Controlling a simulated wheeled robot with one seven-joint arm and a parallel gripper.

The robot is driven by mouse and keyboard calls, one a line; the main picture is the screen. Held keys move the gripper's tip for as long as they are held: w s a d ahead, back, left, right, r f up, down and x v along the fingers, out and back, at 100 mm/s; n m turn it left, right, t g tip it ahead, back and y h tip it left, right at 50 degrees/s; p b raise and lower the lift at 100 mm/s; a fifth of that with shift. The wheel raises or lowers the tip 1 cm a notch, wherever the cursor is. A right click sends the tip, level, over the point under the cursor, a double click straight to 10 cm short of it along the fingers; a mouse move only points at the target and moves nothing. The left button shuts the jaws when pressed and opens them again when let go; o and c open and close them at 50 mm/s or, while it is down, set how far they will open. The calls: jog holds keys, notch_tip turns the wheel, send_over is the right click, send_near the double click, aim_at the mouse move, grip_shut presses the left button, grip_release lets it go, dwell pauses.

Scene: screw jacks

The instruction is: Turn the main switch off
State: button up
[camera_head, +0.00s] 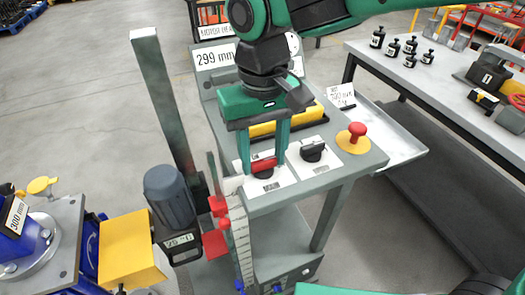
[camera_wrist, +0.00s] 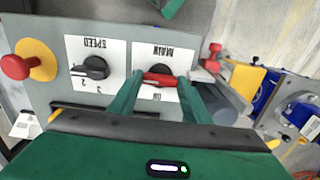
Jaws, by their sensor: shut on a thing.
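The main switch is a rotary knob with a red handle (camera_head: 264,165) on a white plate at the front left of the grey control panel (camera_head: 355,160). In the wrist view the red handle (camera_wrist: 159,79) lies nearly level across the picture, beside the upside-down word MAIN. My gripper (camera_head: 265,158) reaches down from above. In the wrist view my gripper (camera_wrist: 160,83) has one finger at each end of the red handle, shut on it. The fingers and body hide part of the plate, and the position marks are hard to read.
A black speed knob (camera_head: 312,150) sits right of the main switch, then a red mushroom button (camera_head: 356,131) on a yellow base. A yellow bar (camera_head: 285,120) lies behind. A grey motor (camera_head: 170,195) and red-marked scale (camera_head: 240,235) stand close at left.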

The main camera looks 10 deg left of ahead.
aim_at(266, 159)
jog(key=o, duration=1)
jog(key=shift+o, duration=0.2)
jog(key=shift+r, duration=4)
jog(key=shift+w+d, duration=0.15)
jog(key=shift+d, duration=0.05)
